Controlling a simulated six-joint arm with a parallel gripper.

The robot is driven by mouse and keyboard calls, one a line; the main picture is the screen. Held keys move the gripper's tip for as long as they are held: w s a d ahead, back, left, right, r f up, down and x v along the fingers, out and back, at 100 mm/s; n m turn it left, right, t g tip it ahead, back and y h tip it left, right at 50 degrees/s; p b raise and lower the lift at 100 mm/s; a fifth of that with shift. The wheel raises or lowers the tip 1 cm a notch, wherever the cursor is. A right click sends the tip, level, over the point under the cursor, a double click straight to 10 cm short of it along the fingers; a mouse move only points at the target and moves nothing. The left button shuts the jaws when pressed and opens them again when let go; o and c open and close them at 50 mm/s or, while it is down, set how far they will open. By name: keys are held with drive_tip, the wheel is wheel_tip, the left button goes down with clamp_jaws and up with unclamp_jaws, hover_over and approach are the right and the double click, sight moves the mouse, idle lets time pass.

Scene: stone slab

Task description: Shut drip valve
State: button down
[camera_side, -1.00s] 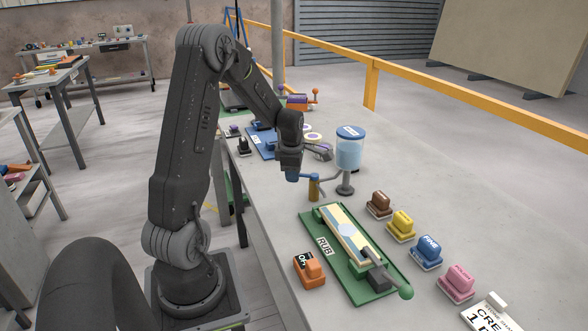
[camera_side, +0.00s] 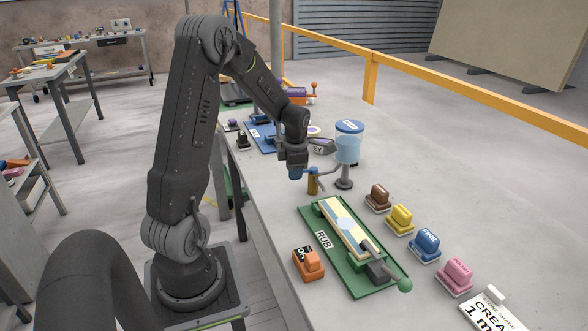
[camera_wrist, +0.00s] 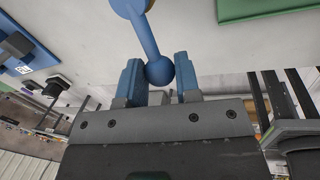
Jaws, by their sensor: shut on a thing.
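The drip valve is a brass post (camera_side: 312,184) with a blue lever (camera_side: 309,171) on top. It stands beside the blue tank (camera_side: 348,148), which sits on a dark foot. In the wrist view the lever (camera_wrist: 147,38) runs down from a round hub to a ball end, which sits between my two blue fingers. My gripper (camera_side: 295,172) is shut on this ball end; it also shows in the wrist view (camera_wrist: 160,80). A thin grey pipe runs from the tank towards the post. The post's lower end is not clear in the wrist view.
A green board (camera_side: 378,293) marked RUB lies in front of the valve. An orange block (camera_side: 308,265) is to its left. Brown (camera_side: 378,198), yellow, blue and pink blocks stand in a row to its right.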

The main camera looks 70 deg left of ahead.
drive_tip(key=c, duration=0.8)
unclamp_jaws()
drive_tip(key=shift+r, duration=0.1)
drive_tip(key=d+r, duration=0.1)
drive_tip(key=r, duration=0.8)
drive_tip(key=d+r, duration=0.1)
drive_tip(key=r, duration=0.3)
drive_tip(key=shift+s+d+r, duration=0.2)
drive_tip(key=shift+s+d, duration=0.1)
drive_tip(key=shift+d, duration=0.1)
